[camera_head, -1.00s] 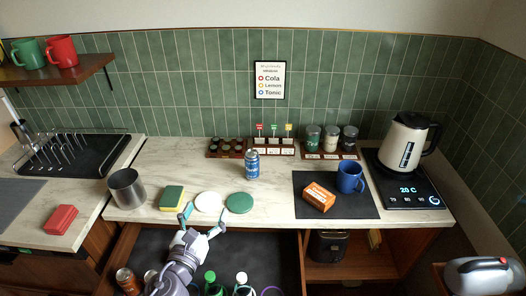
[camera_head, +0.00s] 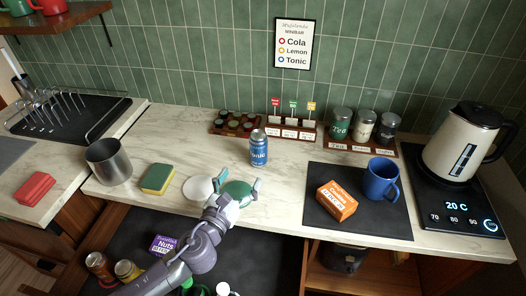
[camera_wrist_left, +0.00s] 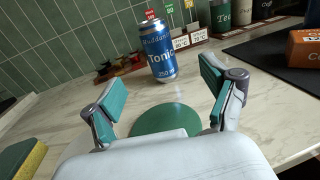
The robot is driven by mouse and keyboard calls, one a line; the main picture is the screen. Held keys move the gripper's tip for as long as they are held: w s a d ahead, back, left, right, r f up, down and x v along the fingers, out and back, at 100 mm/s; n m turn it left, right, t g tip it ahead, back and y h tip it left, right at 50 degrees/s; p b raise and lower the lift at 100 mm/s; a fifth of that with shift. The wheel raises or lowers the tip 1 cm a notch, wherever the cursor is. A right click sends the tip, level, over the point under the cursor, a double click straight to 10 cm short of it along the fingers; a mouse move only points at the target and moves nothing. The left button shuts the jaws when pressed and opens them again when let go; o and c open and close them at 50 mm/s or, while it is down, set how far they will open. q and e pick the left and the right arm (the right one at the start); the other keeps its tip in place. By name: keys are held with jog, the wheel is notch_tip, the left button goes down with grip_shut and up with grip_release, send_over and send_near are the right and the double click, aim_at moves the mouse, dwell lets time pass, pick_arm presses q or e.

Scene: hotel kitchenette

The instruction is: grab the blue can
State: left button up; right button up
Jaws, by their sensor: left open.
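The blue can (camera_head: 259,148), labelled Tonic, stands upright on the light marble counter in front of the small flagged labels. In the left wrist view the can (camera_wrist_left: 162,52) stands upright ahead, between and beyond the fingertips. My left gripper (camera_head: 236,188) is open and empty over the green round coaster (camera_head: 240,196), in front of the can and not touching it. In the left wrist view its two teal-padded fingers (camera_wrist_left: 163,100) are spread wide. My right gripper is not in view.
Left of the green coaster are a white coaster (camera_head: 198,189), a sponge (camera_head: 157,179) and a metal cup (camera_head: 108,162). To the right, a dark mat (camera_head: 379,221) holds an orange box (camera_head: 336,200) and a blue mug (camera_head: 381,179). The counter around the can is clear.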

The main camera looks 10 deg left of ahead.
aim_at(255, 150)
pick_arm(q)
jog(key=w, duration=0.2)
jog(key=w+d, duration=0.1)
jog(key=w, duration=0.2)
jog(key=w+p, duration=0.1)
jog(key=w, duration=0.2)
jog(key=shift+d, duration=0.25)
jog(key=shift+w+r, duration=0.1)
jog(key=shift+w, duration=0.45)
jog(key=w, duration=0.4)
jog(key=shift+w+d+r+p, duration=0.1)
jog(key=shift+w+d+p, duration=0.2)
jog(key=shift+p, duration=0.05)
jog(key=shift+s, duration=0.1)
jog(key=shift+c, duration=1.2)
jog(key=c, duration=1.1)
jog(key=shift+r, duration=0.1)
jog(key=shift+c, duration=0.8)
